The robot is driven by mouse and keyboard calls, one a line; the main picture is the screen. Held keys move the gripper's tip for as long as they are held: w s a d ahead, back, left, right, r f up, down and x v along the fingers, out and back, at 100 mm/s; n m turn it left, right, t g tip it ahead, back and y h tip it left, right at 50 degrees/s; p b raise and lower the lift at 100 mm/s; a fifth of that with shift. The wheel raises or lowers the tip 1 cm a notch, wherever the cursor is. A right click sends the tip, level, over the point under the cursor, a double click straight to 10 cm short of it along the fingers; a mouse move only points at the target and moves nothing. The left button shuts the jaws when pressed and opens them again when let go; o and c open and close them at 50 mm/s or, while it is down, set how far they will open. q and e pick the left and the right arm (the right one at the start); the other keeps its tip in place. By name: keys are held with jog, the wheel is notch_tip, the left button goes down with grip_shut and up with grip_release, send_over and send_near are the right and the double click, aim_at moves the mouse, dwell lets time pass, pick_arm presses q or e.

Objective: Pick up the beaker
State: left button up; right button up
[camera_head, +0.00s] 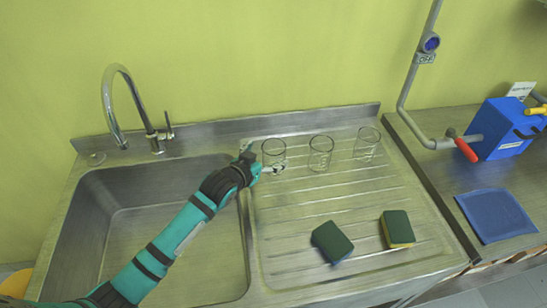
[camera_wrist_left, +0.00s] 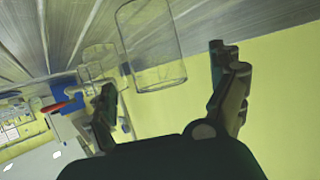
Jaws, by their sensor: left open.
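Three clear glass beakers stand upright in a row on the ribbed steel drainboard: the left beaker (camera_head: 274,152), the middle beaker (camera_head: 320,154) and the right beaker (camera_head: 366,144). My left gripper (camera_head: 262,160) is open just left of the left beaker, its fingers pointing towards it. In the left wrist view, the nearest beaker (camera_wrist_left: 150,45) shows large between the spread fingers of the left gripper (camera_wrist_left: 170,78), beyond their tips. I cannot tell whether a finger touches the glass. My right gripper is not in view.
A sink basin (camera_head: 150,215) with a curved tap (camera_head: 125,100) lies left. Two green sponges (camera_head: 331,242) (camera_head: 397,228) lie at the drainboard's front. A blue box (camera_head: 499,130), red-handled pipe (camera_head: 466,150) and blue mat (camera_head: 496,215) are right. The drainboard's middle is clear.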

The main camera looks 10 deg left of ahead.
aim_at(279, 148)
pick_arm(q)
jog(key=shift+d+p+x, duration=0.2)
jog(key=shift+p+x, duration=0.3)
jog(key=shift+x, duration=1.85)
jog(key=shift+s, duration=0.1)
jog(key=c, duration=1.3)
